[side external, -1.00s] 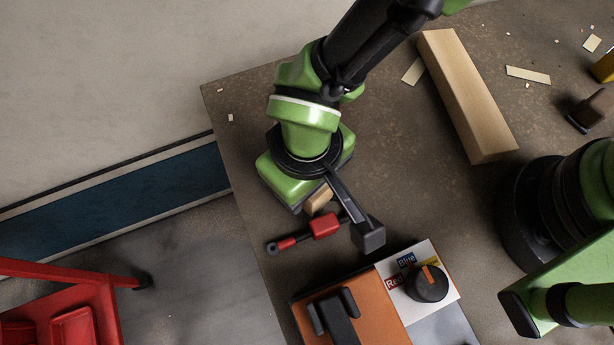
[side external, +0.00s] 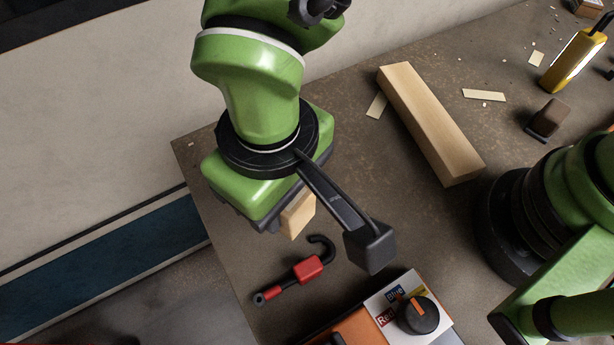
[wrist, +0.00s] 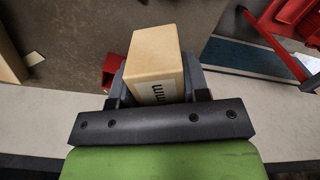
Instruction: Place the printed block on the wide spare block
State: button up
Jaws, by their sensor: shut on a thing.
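The printed block (wrist: 158,60) is pale wood with dark lettering on one face, seen in the wrist view. My gripper (wrist: 158,92) is shut on it, with a jaw at either side. In the side external view, the block (side external: 297,214) shows under my gripper (side external: 284,218), held above the table near its left edge; the jaws are mostly hidden under the green housing. A long, wide wooden block (side external: 430,122), apparently the wide spare block, lies flat on the table to the right, apart from my gripper. Its visible top is bare.
A red tool with a black hook (side external: 308,269) lies below my gripper. An orange and white box with a black knob (side external: 418,315) stands at the front. A dark brush-like block (side external: 547,119) and a yellow tool (side external: 573,60) lie right. Thin wood scraps surround the long block.

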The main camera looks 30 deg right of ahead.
jog(key=shift+r, duration=0.4)
jog(key=w+d+m, duration=0.1)
jog(key=w+d, duration=0.3)
jog(key=d, duration=0.1)
notch_tip(320, 180, up, 3)
jog(key=m, duration=0.3)
send_over(428, 111)
notch_tip(428, 111, down, 9)
jog(key=shift+f, duration=0.15)
jog(key=shift+f, duration=0.1)
jog(key=o, duration=0.9)
jog(key=shift+o, duration=0.2)
